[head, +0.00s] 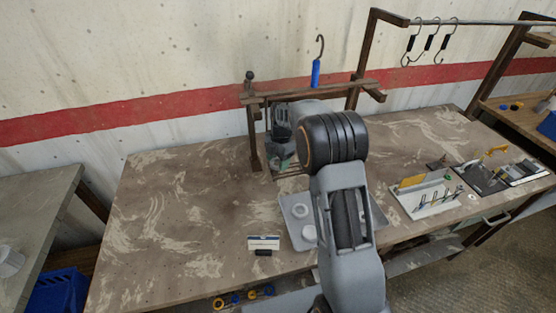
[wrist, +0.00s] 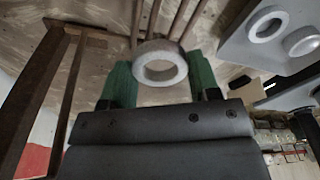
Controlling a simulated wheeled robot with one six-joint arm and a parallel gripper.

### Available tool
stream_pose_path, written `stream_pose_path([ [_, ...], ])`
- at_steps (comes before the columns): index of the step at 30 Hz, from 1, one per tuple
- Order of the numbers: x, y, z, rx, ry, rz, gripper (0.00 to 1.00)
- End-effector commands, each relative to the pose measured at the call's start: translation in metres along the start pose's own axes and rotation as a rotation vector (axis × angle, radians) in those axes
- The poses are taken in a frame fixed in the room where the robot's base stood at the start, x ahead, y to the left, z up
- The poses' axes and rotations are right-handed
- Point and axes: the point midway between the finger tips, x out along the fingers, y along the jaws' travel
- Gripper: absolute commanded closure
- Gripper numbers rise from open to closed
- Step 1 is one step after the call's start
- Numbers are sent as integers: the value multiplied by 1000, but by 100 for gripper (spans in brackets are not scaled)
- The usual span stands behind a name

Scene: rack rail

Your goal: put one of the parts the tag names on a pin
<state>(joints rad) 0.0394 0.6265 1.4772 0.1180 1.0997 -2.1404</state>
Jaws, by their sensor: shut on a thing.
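My gripper (wrist: 160,84) has green fingertips and is shut on a pale ring (wrist: 160,80), one finger on each side of it. In the head view my gripper (head: 284,162) is low by the wooden stand, mostly hidden by my arm, and the ring cannot be made out. Several brown rods (wrist: 180,22) lie just beyond the ring in the wrist view; the ring appears apart from them. A white tag (head: 263,241) with a blue band stands at the front of the table; its print is too small to read.
A grey tray (head: 291,202) holds pale round parts (head: 302,210), partly behind my arm. A wooden stand (head: 253,140) with a crossbar and a blue-handled hook (head: 316,74) rises by my gripper. A board with several metal pegs (head: 432,198) stands right. The table's left is clear.

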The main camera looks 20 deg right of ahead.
Motion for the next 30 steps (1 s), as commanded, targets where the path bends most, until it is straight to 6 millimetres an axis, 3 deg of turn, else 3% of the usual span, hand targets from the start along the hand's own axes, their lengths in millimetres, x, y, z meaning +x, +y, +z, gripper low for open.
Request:
stream_pose_path([
  [13,2,0,0,0,0,0,68],
  [30,19,0,2,0,0,0,68],
])
